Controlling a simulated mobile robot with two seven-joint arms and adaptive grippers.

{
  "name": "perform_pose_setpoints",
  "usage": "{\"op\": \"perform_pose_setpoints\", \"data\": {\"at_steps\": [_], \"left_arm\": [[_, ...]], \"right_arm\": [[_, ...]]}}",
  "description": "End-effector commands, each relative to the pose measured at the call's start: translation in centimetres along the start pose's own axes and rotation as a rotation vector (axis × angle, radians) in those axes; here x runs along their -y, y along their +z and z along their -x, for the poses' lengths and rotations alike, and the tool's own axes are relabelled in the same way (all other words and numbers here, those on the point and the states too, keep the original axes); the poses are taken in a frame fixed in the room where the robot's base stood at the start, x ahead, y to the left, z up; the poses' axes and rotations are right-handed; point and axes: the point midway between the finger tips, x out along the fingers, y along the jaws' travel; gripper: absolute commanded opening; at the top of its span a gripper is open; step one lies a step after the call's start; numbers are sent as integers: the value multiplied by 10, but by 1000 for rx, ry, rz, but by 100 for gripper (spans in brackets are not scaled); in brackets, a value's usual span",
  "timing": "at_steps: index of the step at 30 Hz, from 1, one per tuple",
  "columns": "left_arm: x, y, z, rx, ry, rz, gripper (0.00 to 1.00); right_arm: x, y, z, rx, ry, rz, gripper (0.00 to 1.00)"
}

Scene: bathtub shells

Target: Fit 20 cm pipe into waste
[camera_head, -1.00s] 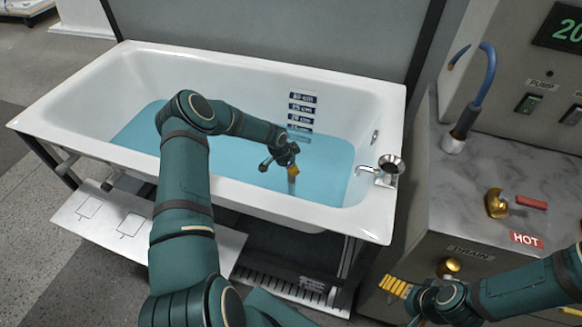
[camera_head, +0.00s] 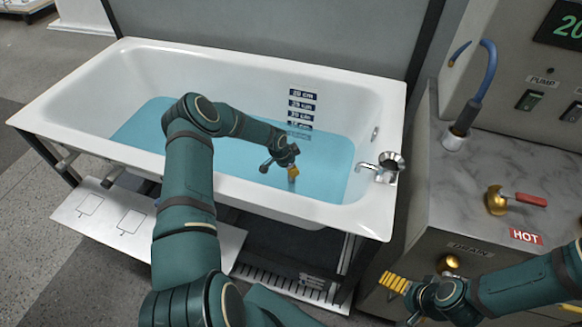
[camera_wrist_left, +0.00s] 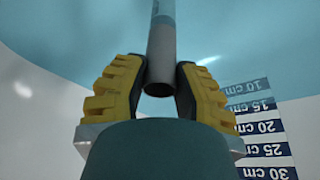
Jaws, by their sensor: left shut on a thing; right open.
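My left gripper (camera_head: 291,170) is inside the bathtub (camera_head: 80,139), low over the water. Its yellow fingers (camera_wrist_left: 161,92) are shut on a grey pipe (camera_wrist_left: 162,48) in the left wrist view. The pipe's open near end sits between the fingers, and its far part runs down into the water. In the head view only a short pale piece of the pipe (camera_head: 292,184) shows below the fingers. I cannot see the waste; the water, arm or pipe may hide it. My right gripper (camera_head: 394,283) is open and empty, outside the tub at the lower right.
Blue water (camera_head: 325,160) partly fills the tub. Depth labels (camera_head: 301,105) are on its far wall. A tap (camera_head: 380,168) stands on the right rim. A counter with a blue hose (camera_head: 486,75) and a red-handled valve (camera_head: 515,200) is at the right. A drain knob (camera_head: 449,262) is near my right gripper.

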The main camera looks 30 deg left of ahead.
Motion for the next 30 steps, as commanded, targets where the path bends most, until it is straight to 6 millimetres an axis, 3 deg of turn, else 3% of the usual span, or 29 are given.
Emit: {"op": "perform_pose_setpoints", "data": {"at_steps": [30], "left_arm": [[0, 7, -22, 0, 1, -1, 0]], "right_arm": [[0, 0, 0, 0, 0, 0, 100]]}}
